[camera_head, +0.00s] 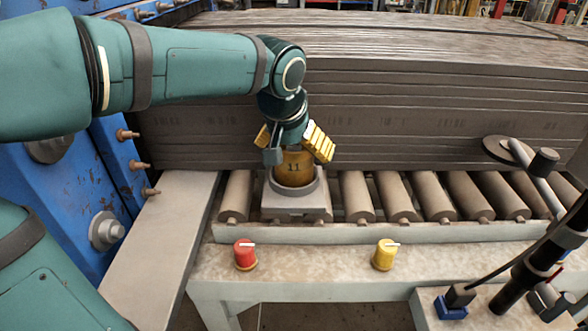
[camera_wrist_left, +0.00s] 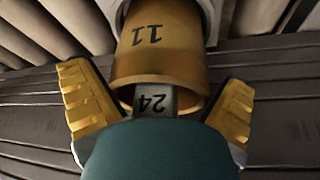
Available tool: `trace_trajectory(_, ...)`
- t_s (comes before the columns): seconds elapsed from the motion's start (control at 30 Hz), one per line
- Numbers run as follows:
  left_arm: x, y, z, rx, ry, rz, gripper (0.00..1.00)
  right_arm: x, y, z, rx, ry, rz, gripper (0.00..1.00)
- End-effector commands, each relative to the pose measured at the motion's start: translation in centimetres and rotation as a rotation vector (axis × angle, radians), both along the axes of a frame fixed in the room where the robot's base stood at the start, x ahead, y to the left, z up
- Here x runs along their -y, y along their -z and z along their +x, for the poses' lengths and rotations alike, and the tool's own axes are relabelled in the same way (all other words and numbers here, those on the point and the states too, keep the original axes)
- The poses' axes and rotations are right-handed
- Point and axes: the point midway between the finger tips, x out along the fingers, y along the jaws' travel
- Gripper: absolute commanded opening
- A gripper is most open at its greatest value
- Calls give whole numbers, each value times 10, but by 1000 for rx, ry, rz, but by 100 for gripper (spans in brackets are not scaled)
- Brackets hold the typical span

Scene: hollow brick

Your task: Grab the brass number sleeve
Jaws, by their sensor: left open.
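The brass number sleeve (camera_head: 293,168), marked 11, stands upright in a grey round holder (camera_head: 295,205) on the roller bed. In the left wrist view the sleeve (camera_wrist_left: 158,58) shows its open rim, with a grey piece marked 24 (camera_wrist_left: 154,100) inside it. My left gripper (camera_head: 293,144) comes down over the sleeve from above. Its yellow-padded fingers are spread to either side of the sleeve's top. In the left wrist view the left gripper (camera_wrist_left: 160,108) shows gaps between both pads and the sleeve. My right gripper is not in view.
A tall stack of dark grey slabs (camera_head: 420,110) stands close behind. Rollers (camera_head: 398,195) run to the right. A red knob (camera_head: 245,254) and a yellow knob (camera_head: 385,254) stand on the front ledge. Blue machinery (camera_head: 100,180) with copper pegs is at left.

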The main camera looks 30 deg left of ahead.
Motion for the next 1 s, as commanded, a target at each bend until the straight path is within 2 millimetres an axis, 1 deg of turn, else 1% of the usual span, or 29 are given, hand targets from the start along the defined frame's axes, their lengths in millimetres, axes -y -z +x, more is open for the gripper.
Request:
trace_trajectory(0.13,0,-1,0,1,0,0,100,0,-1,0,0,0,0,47)
trace_trajectory(0.17,0,-1,0,1,0,0,93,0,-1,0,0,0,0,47)
trace_trajectory(0.2,0,-1,0,1,0,0,79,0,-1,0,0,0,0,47)
trace_trajectory(0.27,0,-1,0,0,0,0,58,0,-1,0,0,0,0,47)
trace_trajectory(0.3,0,-1,0,0,0,0,44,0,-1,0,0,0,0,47)
trace_trajectory(0.33,0,-1,0,0,0,0,35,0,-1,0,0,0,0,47)
trace_trajectory(0.43,0,-1,0,0,0,0,33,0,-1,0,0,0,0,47)
trace_trajectory(0.8,1,-1,0,0,0,-1,32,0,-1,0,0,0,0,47)
trace_trajectory(1.0,3,-13,-4,1,0,-1,31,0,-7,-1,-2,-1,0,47)
